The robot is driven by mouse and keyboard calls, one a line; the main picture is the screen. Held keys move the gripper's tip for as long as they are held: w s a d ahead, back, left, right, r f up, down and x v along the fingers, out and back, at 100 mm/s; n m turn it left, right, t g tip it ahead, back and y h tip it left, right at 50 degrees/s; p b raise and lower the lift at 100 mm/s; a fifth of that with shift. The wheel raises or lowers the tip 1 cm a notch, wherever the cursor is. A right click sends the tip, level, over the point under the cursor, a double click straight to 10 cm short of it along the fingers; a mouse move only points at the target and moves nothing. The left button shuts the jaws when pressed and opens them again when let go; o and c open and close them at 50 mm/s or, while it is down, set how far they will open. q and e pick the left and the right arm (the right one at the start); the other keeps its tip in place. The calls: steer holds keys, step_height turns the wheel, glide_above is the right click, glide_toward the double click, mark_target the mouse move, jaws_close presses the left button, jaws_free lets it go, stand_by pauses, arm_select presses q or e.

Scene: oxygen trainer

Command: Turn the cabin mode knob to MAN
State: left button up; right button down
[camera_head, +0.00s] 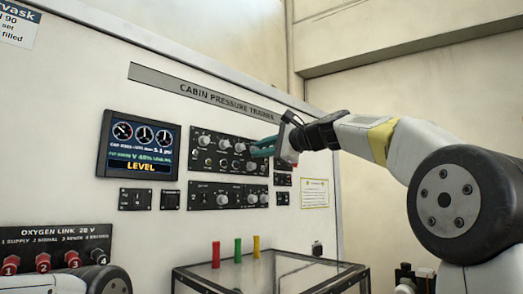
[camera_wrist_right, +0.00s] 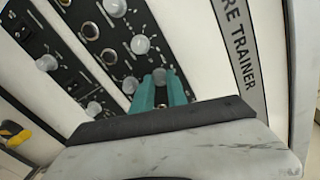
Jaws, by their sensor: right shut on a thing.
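The CABIN PRESSURE TRAINER board carries an upper black knob panel (camera_head: 222,150) with several grey knobs; their labels are too small to read, so I cannot tell by label which is the cabin mode knob. My right gripper (camera_head: 258,148) reaches in from the right to the right end of this panel. In the right wrist view its two green fingers (camera_wrist_right: 162,92) are shut on a grey knob (camera_wrist_right: 160,75), whose top shows between the fingertips. The knob's pointer is hidden. My left gripper is not in view.
A screen (camera_head: 141,145) reading LEVEL is left of the panel. A lower knob panel (camera_head: 228,195) sits below. A glass-topped stand (camera_head: 270,272) with red, green and yellow pegs is in front. OXYGEN LINK sockets (camera_head: 55,258) are at lower left.

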steer(key=shift+f, duration=0.1)
steer(key=c, duration=1.3)
jaws_free()
steer(key=shift+d, duration=0.1)
steer(key=v, duration=0.7)
steer(key=shift+s+d, duration=0.25)
